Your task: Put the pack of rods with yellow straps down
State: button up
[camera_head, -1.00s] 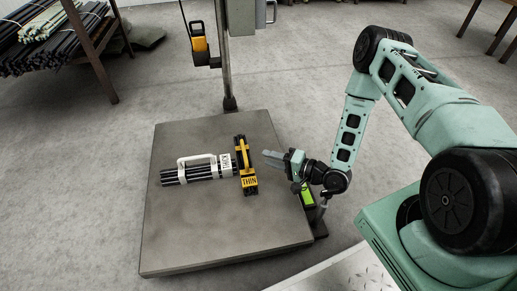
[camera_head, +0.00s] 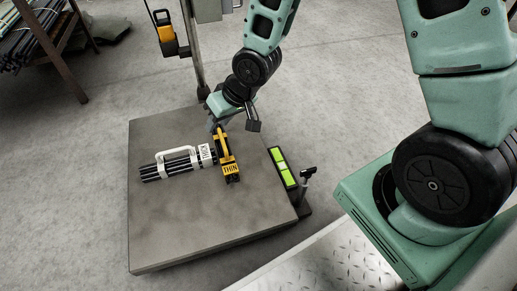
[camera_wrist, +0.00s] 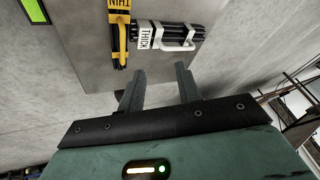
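The pack of rods with yellow straps (camera_head: 229,165), labelled THIN, rests on the grey platform (camera_head: 215,225). It has a yellow handle on top and its rods are hard to make out. In the wrist view the yellow-strapped pack (camera_wrist: 119,32) is at the top, left of centre, beyond my fingertips. My gripper (camera_head: 214,122) is at the far side of the packs, near the far end of the yellow one, and partly hidden by its own wrist. In the wrist view my gripper (camera_wrist: 157,84) has its fingers apart with nothing between them.
A pack of dark rods with white straps (camera_head: 178,164), labelled THICK, lies beside the yellow one; I cannot tell if they touch. A green display (camera_head: 283,168) is at the platform's right edge. A post (camera_head: 193,60) with a yellow hanging control (camera_head: 164,33) stands behind. A rod rack (camera_head: 62,50) is far left.

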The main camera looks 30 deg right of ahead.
jog(key=s+r+n+g+h, duration=0.1)
jog(key=s+r, duration=0.3)
jog(key=s, duration=0.3)
jog(key=s+a+r+n+g+h, duration=0.1)
jog(key=s+r+n, duration=0.1)
jog(key=s+r, duration=0.3)
jog(key=s+a+r+n+g+h, duration=0.1)
jog(key=s+r, duration=0.3)
jog(key=s, duration=0.7)
jog(key=shift+r+n+g, duration=0.4)
jog(key=shift+n+g, duration=0.1)
jog(key=shift+g, duration=0.1)
jog(key=shift+r, duration=0.1)
notch_tip(320, 180, up, 50)
jog(key=p, duration=5)
